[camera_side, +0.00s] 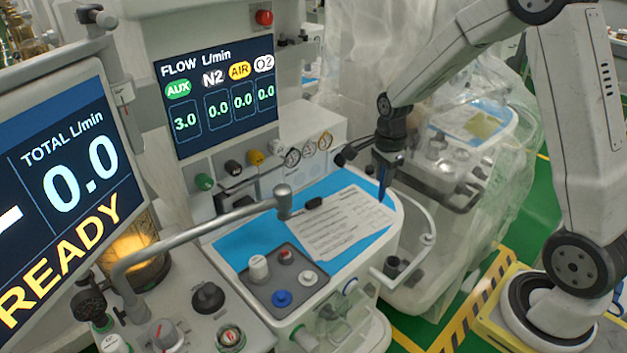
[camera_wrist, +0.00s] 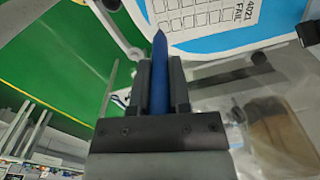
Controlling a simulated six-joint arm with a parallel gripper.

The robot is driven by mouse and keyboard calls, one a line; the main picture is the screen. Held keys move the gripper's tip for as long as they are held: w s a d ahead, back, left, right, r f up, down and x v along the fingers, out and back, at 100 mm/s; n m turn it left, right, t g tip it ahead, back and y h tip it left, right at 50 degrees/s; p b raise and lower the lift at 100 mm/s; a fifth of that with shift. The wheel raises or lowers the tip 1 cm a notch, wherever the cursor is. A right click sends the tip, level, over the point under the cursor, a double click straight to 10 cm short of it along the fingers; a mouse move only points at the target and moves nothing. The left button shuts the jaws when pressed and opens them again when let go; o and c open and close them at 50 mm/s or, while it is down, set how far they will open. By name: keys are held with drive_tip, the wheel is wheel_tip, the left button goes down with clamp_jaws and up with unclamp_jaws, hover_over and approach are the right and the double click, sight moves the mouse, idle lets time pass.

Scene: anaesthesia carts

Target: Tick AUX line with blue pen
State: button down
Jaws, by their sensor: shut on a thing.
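My gripper (camera_side: 390,157) is shut on a blue pen (camera_side: 383,183), which points tip down near the right edge of the blue work surface (camera_side: 240,245). In the wrist view the blue pen (camera_wrist: 159,75) stands between the two dark fingers of my gripper (camera_wrist: 160,85), its tip past them. A printed paper sheet (camera_side: 345,225) lies on the blue surface, to the left of the pen in the side view. The sheet (camera_wrist: 205,22) also shows at the top of the wrist view, with rows of boxes. The pen tip appears apart from the sheet. The AUX line cannot be made out.
A flow screen (camera_side: 215,95) shows AUX 3.0 and zeros elsewhere. A large screen (camera_side: 60,190) reads READY. A metal tube (camera_side: 200,228) arches over the left of the surface. A curved rail (camera_side: 425,225) borders the right. A grey knob panel (camera_side: 283,275) sits in front.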

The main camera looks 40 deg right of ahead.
sight(381, 196)
drive_tip(key=shift+f, duration=0.15)
drive_tip(key=shift+a+f, duration=0.25)
drive_tip(key=shift+f, duration=1.1)
drive_tip(key=shift+a+f, duration=0.2)
drive_tip(key=shift+f, duration=1.15)
drive_tip(key=shift+f, duration=0.65)
drive_tip(key=shift+d, duration=0.45)
idle(1.9)
drive_tip(key=shift+r, duration=0.2)
drive_tip(key=shift+r, duration=3.35)
